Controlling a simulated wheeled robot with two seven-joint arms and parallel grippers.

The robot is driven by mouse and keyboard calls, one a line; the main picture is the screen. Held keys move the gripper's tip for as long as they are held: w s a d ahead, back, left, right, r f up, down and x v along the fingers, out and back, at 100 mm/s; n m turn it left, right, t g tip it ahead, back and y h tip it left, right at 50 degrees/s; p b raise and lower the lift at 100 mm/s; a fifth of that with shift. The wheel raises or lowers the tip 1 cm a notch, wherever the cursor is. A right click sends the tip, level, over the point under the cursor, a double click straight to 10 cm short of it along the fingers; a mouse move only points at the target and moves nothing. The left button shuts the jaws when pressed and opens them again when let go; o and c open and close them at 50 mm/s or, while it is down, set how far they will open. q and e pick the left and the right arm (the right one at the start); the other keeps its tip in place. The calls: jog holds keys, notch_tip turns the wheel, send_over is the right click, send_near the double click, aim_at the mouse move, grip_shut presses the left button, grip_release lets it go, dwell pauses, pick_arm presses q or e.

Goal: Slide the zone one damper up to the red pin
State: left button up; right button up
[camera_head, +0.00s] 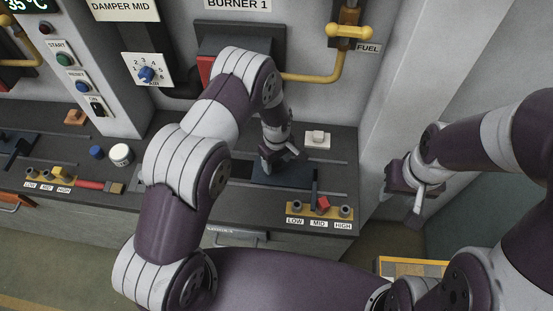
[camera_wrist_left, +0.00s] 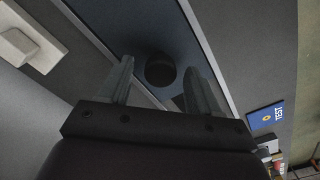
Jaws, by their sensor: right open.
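The damper plate (camera_head: 290,182) is a dark blue slide in the counter track, with a dark upright pointer (camera_head: 314,182) at its right end. The red pin (camera_head: 323,203) stands at MID in a yellow strip (camera_head: 293,211), close to the pointer; contact between them cannot be told. My left gripper (camera_head: 279,159) is low over the plate. In the left wrist view, its open fingers (camera_wrist_left: 160,90) stand either side of a dark round knob (camera_wrist_left: 160,70) on the plate, with gaps beside it. My right gripper (camera_head: 405,190) is open and empty, off the counter's right end.
A white switch (camera_head: 317,139) sits behind the track. A second damper (camera_head: 14,147) and yellow strip (camera_head: 48,171) lie at the left. A white jar (camera_head: 121,154), blue knob (camera_head: 96,152) and red-handled brush (camera_head: 98,185) are on the counter. A grey pillar (camera_head: 415,70) rises at right.

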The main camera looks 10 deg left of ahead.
pick_arm(q)
notch_tip(320, 180, up, 13)
jog(key=b, duration=0.3)
jog(key=shift+f, duration=0.15)
